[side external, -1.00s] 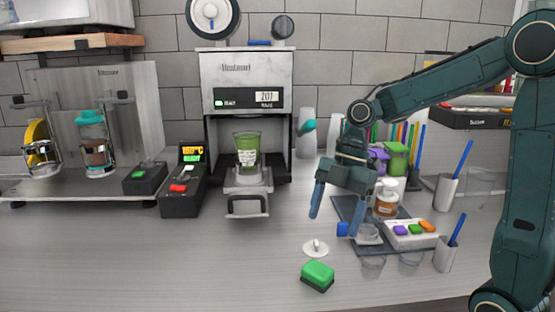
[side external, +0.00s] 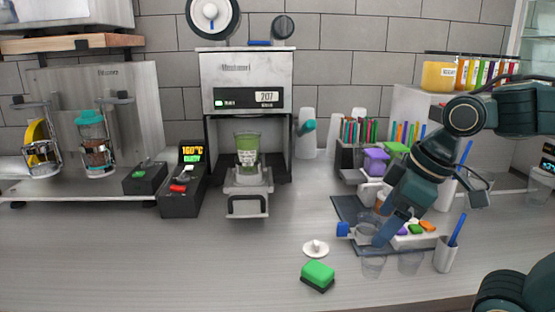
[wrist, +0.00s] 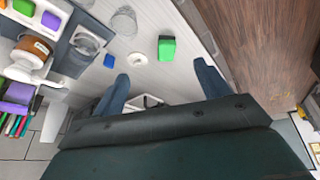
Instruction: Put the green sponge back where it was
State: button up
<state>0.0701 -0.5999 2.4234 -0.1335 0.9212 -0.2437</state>
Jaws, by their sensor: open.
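The green sponge (side external: 317,274) with a dark underside lies on the counter near the front. In the wrist view the sponge (wrist: 167,46) shows ahead of my fingers, apart from them. My gripper (side external: 388,234) is above the dark mat at the right in the side view, up and to the right of the sponge. In the wrist view my gripper (wrist: 163,72) has its two blue fingers wide apart with nothing between them. In the side view my second finger is hard to make out.
A white round lid (side external: 315,248) lies just behind the sponge. Clear cups (side external: 373,266) stand to its right, by the dark mat (side external: 346,208) with a white tray of coloured pieces. A cup sealer (side external: 245,70) stands at the back. The counter left of the sponge is clear.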

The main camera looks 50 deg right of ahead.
jog(key=s+m, duration=0.1)
jog(key=s+d+m+t, duration=0.1)
jog(key=m, duration=0.1)
jog(key=shift+s+h, duration=0.25)
jog(key=shift+h, duration=0.05)
